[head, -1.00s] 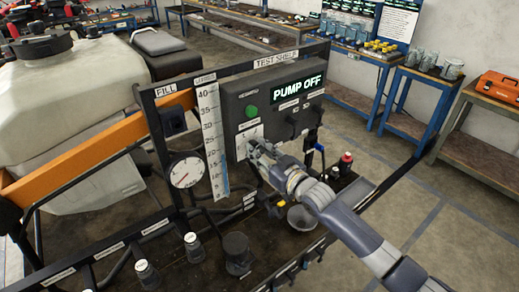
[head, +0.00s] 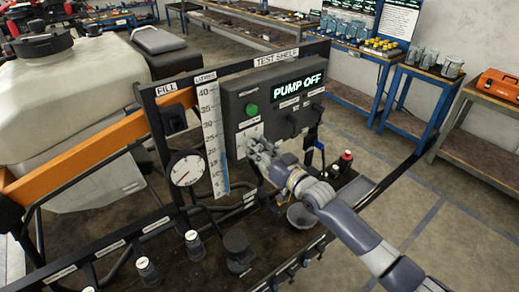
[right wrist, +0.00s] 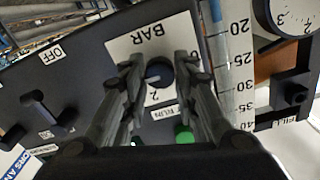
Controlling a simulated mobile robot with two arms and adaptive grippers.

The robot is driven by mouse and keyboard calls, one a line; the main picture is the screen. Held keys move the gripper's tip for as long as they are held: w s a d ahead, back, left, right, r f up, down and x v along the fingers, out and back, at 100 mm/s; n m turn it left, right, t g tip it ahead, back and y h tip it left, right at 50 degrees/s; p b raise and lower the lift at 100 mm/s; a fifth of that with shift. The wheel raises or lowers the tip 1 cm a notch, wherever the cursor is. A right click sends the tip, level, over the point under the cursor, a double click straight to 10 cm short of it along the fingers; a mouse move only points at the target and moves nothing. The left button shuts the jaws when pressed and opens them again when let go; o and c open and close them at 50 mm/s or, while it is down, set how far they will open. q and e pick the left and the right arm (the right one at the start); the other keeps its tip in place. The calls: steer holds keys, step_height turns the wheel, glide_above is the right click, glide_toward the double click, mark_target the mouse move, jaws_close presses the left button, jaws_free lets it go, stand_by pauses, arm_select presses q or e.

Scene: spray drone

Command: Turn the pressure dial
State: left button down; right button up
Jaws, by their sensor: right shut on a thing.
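The pressure dial (right wrist: 158,72) is a dark round knob on a white plate marked BAR, with a 2 printed near it. In the right wrist view my right gripper (right wrist: 158,75) has one finger on each side of the knob and is closed on it. In the head view the right gripper (head: 254,148) reaches the control panel (head: 232,103) from the lower right and covers most of the dial. The panel's display (head: 298,87) reads PUMP OFF. My left gripper is not in view.
A green button (head: 251,109) sits above the dial plate. A round gauge (head: 187,170) and a litre scale (head: 212,140) stand left of the panel.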

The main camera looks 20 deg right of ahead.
steer(key=shift+f, duration=0.1)
steer(key=o, duration=1)
steer(key=shift+o, duration=0.2)
steer(key=shift+s, duration=0.1)
steer(key=v, duration=1.2)
